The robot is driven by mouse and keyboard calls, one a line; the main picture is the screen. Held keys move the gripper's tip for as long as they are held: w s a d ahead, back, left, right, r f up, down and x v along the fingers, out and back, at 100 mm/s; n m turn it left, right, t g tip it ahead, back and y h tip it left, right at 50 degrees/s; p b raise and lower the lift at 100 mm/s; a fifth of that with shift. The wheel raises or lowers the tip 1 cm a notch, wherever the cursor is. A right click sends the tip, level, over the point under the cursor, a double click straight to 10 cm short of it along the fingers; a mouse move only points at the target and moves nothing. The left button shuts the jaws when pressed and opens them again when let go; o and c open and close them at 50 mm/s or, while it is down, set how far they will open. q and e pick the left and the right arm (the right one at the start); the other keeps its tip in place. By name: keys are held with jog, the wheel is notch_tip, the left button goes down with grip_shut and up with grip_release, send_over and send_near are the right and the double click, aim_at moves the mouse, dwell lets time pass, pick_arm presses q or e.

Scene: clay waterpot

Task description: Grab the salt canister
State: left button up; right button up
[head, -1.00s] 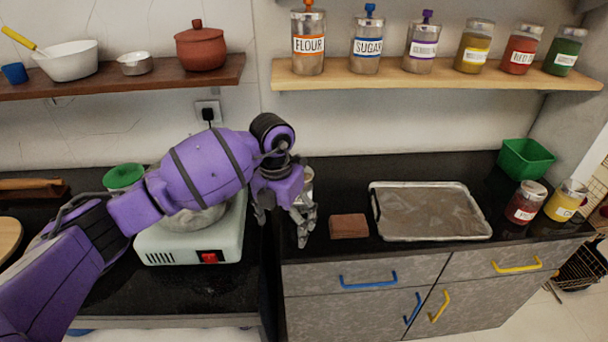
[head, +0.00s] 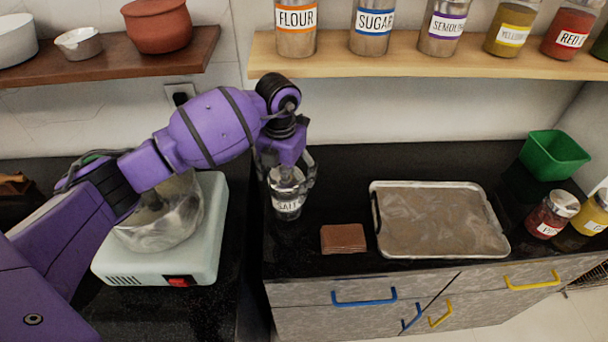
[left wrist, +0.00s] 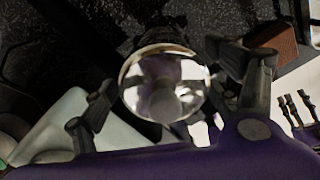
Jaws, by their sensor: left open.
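The salt canister (head: 286,201) is a clear jar with a metal lid and a label that seems to read SALT. It stands upright on the black counter between the scale-like white appliance and the brown block. My left gripper (head: 288,172) is above it, pointing down, its open fingers on either side of the lid. In the left wrist view the shiny round lid (left wrist: 165,85) lies between the spread fingers; I cannot tell whether they touch it.
A white appliance (head: 208,235) with a glass bowl stands left of the canister. A brown block (head: 343,238) and a metal tray (head: 376,215) lie to the right. A green bin (head: 556,157) and jars stand further right. A wooden shelf (head: 420,58) with labelled jars hangs above.

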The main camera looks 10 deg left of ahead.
pick_arm(q)
notch_tip(320, 180, down, 5)
jog(key=shift+r, duration=0.15)
jog(key=c, duration=1.8)
jog(key=shift+r, duration=0.1)
jog(key=shift+c, duration=1)
